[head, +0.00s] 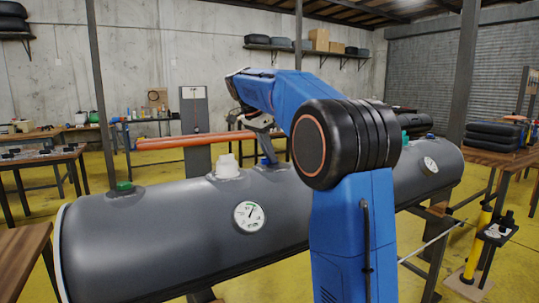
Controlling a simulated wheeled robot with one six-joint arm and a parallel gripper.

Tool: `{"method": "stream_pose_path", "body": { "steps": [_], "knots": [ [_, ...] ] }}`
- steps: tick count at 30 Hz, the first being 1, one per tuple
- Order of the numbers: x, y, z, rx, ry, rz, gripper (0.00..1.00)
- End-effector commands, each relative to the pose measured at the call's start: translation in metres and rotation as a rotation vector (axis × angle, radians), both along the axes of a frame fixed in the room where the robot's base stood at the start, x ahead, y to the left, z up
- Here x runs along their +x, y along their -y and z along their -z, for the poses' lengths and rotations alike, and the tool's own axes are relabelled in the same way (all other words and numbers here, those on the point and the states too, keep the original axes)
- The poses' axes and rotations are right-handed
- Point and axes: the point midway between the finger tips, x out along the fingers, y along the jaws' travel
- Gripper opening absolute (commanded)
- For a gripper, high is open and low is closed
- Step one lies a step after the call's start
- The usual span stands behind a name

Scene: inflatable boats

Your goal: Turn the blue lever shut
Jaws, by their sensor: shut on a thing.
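The blue lever (267,147) stands up from a grey collar on top of the dark grey inflatable tube (160,233). It leans slightly left. My gripper (262,128) is above the tube at the upper end of the lever, shut on it. The fingertips are small in this view, so the exact hold on the lever is hard to make out. My blue arm hides the part of the tube to the right of the lever.
A white valve fitting (227,168) stands on the tube left of the lever, and a green cap (124,186) farther left. A round gauge (249,216) is on the near side. Orange tubes (190,141) lie behind. A table with black stacked tubes (493,135) stands right.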

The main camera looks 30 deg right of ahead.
Motion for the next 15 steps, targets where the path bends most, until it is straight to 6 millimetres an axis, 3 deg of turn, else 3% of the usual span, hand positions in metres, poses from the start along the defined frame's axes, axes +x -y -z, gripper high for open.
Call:
{"method": "stream_pose_path", "body": {
  "steps": [15],
  "knots": [
    [0.0013,-0.0004,-0.0002,0.001,0.001,0.055,0.00]
  ]
}}
